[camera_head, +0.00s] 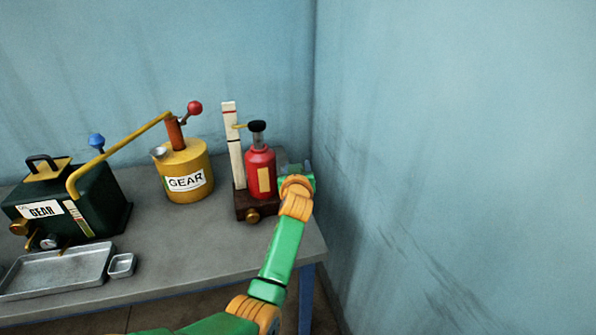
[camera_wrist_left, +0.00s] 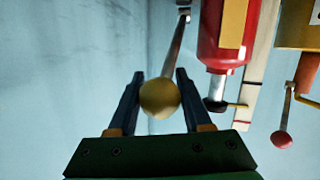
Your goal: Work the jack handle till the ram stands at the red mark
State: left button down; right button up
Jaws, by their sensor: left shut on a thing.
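The red jack (camera_head: 260,165) stands on a dark base at the table's right end. Its ram (camera_head: 258,136) is partly out, with a black cap on top. A pale post (camera_head: 235,150) stands beside it, with a red mark (camera_head: 229,111) near its top. A yellow pointer (camera_head: 240,126) at the ram's head appears a little below that mark. My left gripper (camera_head: 298,170) is right of the jack, partly hidden by its own wrist. In the left wrist view my left gripper (camera_wrist_left: 160,76) is shut around the jack handle (camera_wrist_left: 177,42), by its yellow ball end (camera_wrist_left: 160,98).
A yellow GEAR can (camera_head: 184,178) with a red-knobbed lever stands left of the jack. The wall (camera_head: 430,170) is close on the right.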

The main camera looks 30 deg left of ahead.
pick_arm(q)
jog(key=shift+a+r, duration=0.1)
jog(key=shift+r, duration=0.1)
jog(key=shift+c, duration=2.4)
grip_release()
jog(key=shift+w, duration=0.1)
jog(key=shift+o, duration=0.6)
jog(key=shift+w+a+f, duration=0.1)
jog(key=shift+f, duration=0.15)
jog(key=v, duration=0.7)
jog(key=shift+b, duration=0.35)
